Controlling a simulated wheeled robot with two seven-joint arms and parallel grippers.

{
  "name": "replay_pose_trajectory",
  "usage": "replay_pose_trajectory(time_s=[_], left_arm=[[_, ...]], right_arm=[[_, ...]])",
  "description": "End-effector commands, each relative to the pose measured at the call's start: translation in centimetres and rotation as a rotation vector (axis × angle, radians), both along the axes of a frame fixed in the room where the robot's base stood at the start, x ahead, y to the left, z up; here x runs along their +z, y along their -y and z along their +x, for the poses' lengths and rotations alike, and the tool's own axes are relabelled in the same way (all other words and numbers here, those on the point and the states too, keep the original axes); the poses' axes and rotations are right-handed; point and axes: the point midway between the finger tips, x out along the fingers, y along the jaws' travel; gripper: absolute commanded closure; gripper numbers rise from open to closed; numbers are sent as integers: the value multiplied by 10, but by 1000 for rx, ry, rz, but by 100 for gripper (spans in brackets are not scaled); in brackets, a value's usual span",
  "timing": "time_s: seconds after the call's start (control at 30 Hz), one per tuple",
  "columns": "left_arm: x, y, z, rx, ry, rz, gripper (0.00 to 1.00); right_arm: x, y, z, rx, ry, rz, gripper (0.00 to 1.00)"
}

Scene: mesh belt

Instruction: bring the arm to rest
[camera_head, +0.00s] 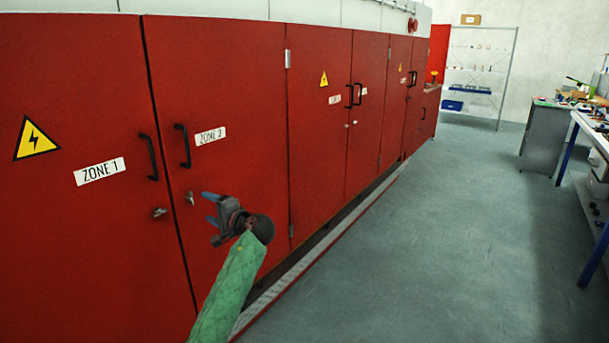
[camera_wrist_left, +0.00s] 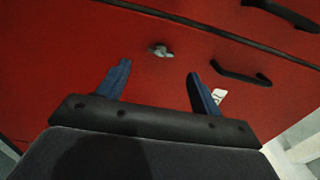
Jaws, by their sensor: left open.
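My left gripper (camera_head: 214,218) is raised in front of the red ZONE 2 cabinet door (camera_head: 240,70), on an arm with a green sleeve that comes in from the bottom. Its two blue fingers are apart and hold nothing. In the left wrist view the open gripper (camera_wrist_left: 158,85) faces the red door, with a small metal key or latch (camera_wrist_left: 160,50) beyond the space between the fingers. A black door handle (camera_wrist_left: 242,74) lies beyond the right finger. I cannot tell the exact gap to the door. My right gripper is not in view.
The row of red cabinets (camera_head: 320,150) runs along the left, with a low ledge at its foot. Grey floor (camera_head: 430,240) is clear in the middle. A workbench (camera_head: 590,130) with a grey cabinet (camera_head: 543,140) stands at right, and a shelf rack (camera_head: 480,70) at the back.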

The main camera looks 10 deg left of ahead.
Motion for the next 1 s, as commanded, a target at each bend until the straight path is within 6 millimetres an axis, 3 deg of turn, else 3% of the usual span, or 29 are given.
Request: replay_pose_trajectory(time_s=[0.3, 0.57, 0.83, 1.0], left_arm=[[-11, 1, 1, -4, 126, -119, 35], [-12, 25, -1, -88, 268, -379, 35], [-4, 75, -15, -209, 372, -674, 35], [-29, 119, -42, -282, 367, -874, 35]], right_arm=[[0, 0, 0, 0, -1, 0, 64], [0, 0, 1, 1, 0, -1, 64], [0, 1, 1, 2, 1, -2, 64], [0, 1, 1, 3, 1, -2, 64]])
